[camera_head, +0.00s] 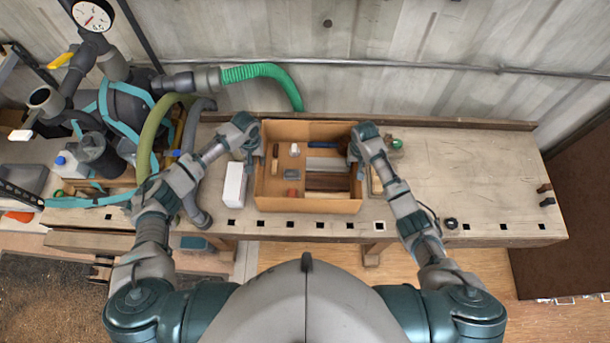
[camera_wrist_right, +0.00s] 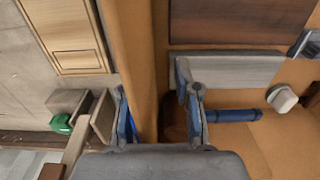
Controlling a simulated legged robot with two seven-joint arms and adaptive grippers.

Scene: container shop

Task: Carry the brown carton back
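The brown carton (camera_head: 310,204) stands open on the workbench with several items inside. My left gripper (camera_head: 252,153) is at the carton's left wall; whether its fingers are closed on the wall is too small to tell. My right gripper (camera_head: 353,152) is at the right wall. In the right wrist view my right gripper (camera_wrist_right: 155,105) has its fingers apart, one on each side of the carton's wall (camera_wrist_right: 138,60), with gaps visible.
The workbench (camera_head: 470,170) is mostly clear on the right. A white box (camera_head: 235,185) stands close to the carton's left side. A wooden piece (camera_wrist_right: 75,35) and a green-ended item (camera_head: 396,143) lie just right of the carton. Hoses and a vacuum machine (camera_head: 125,110) crowd the left.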

